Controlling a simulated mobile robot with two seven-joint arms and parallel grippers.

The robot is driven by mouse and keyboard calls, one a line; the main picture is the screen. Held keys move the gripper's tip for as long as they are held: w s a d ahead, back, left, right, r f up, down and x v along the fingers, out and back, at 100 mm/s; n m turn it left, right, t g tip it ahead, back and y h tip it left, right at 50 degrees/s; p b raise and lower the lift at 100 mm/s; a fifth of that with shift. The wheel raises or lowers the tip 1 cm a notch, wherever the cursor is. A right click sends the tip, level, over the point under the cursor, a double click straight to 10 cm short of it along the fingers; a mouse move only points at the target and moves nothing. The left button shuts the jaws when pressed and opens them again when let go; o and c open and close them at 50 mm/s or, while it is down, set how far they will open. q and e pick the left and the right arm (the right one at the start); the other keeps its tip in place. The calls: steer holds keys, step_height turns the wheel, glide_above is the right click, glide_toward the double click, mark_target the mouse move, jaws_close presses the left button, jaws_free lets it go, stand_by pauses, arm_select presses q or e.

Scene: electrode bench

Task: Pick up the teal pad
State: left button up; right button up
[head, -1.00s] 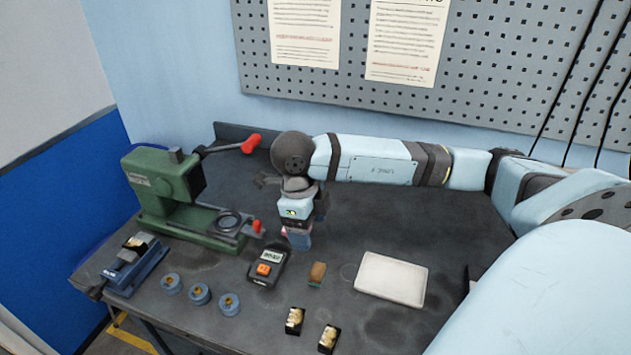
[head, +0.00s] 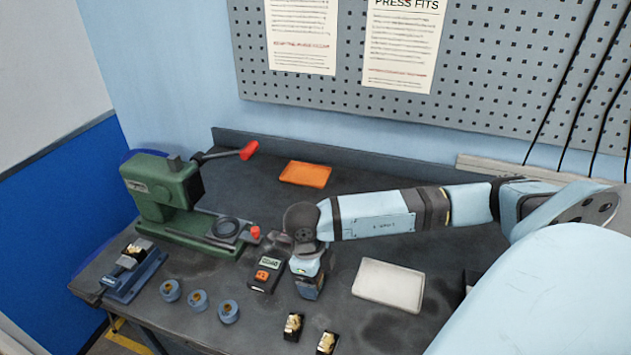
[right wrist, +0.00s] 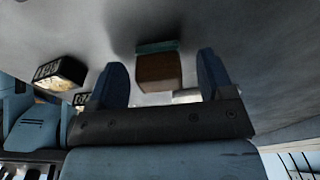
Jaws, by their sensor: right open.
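The teal pad (right wrist: 157,47) shows in the right wrist view as a thin teal layer on a brown block (right wrist: 158,72). The block lies between the two blue fingers in that picture, with a gap on each side. My right gripper (right wrist: 161,66) is open and not closed on it. In the head view the right gripper (head: 308,292) points down over the bench, and it hides the pad there. My left gripper is not in view.
A meter (head: 265,273) stands just left of the gripper and a white tray (head: 389,285) to its right. Two dark holders (head: 293,327) are in front.

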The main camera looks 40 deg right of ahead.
steer(key=shift+f, duration=0.25)
steer(key=c, duration=1)
steer(key=shift+r, duration=0.2)
step_height(320, 180, up, 20)
steer(key=shift+b, duration=0.4)
steer(key=shift+f, duration=0.15)
